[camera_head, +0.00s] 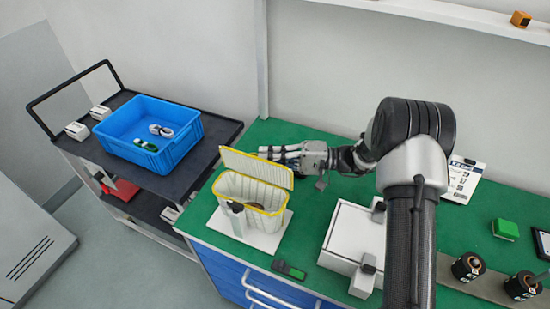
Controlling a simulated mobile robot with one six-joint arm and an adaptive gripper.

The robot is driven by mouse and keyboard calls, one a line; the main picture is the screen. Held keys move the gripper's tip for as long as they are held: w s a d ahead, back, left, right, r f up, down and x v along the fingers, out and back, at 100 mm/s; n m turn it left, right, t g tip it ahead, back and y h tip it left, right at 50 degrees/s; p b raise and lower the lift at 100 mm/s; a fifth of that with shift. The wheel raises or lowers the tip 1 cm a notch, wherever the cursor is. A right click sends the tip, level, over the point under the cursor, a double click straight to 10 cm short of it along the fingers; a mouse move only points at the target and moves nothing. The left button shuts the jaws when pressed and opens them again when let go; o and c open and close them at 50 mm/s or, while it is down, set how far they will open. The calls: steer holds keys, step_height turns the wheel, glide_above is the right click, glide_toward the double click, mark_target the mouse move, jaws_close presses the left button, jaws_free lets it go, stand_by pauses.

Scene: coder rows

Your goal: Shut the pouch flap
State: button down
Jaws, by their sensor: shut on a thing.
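The pouch (250,190) is a pale ribbed container with a yellow rim, standing on a white plate on the green bench. Its flap (250,167) is a pale panel with yellow edging, raised and tilted up above the rear of the opening. A brown item (252,205) shows inside the mouth. A dark catch sits on the pouch's front. My gripper (268,152) comes in from the right at the flap's upper far edge and is shut on the flap; its fingertips are partly hidden behind the panel.
A white box (352,236) with dark clasps stands right of the pouch. A dark device with a green screen (289,270) lies in front. A blue crate (150,133) sits on the black cart at left. Green bench behind the white box is partly clear.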

mark_target(259, 170)
steer(key=shift+s+a+r+n+h+b, duration=0.2)
steer(key=shift+s+r+n+h+b, duration=0.25)
steer(key=shift+n, duration=0.45)
steer(key=s+n+b, duration=0.1)
steer(key=s+a+n+h+b, duration=0.1)
steer(key=n+b, duration=0.1)
steer(key=shift+s+t, duration=0.1)
steer(key=shift+t, duration=0.2)
steer(key=s+n+b, duration=0.1)
steer(key=s+n+h, duration=0.1)
steer(key=shift+a+f+n+t+b, duration=0.1)
steer(key=shift+a+n+t+b, duration=0.25)
steer(key=shift+a+n+t, duration=0.05)
steer(key=shift+s+a+f+n+t+h, duration=0.2)
steer(key=shift+s+f+n+t+h, duration=0.35)
steer(key=shift+n, duration=0.25)
steer(key=shift+s+a+f+n+t+h, duration=0.2)
steer(key=shift+s+a+f+n+t, duration=0.15)
steer(key=shift+s+n, duration=0.35)
steer(key=shift+s+a+f+n+t+h, duration=0.1)
steer(key=shift+s+f+n+t+h, duration=0.35)
steer(key=shift+n, duration=0.45)
steer(key=shift+f, duration=0.1)
steer(key=c, duration=2)
jaws_free()
steer(key=shift+s, duration=0.1)
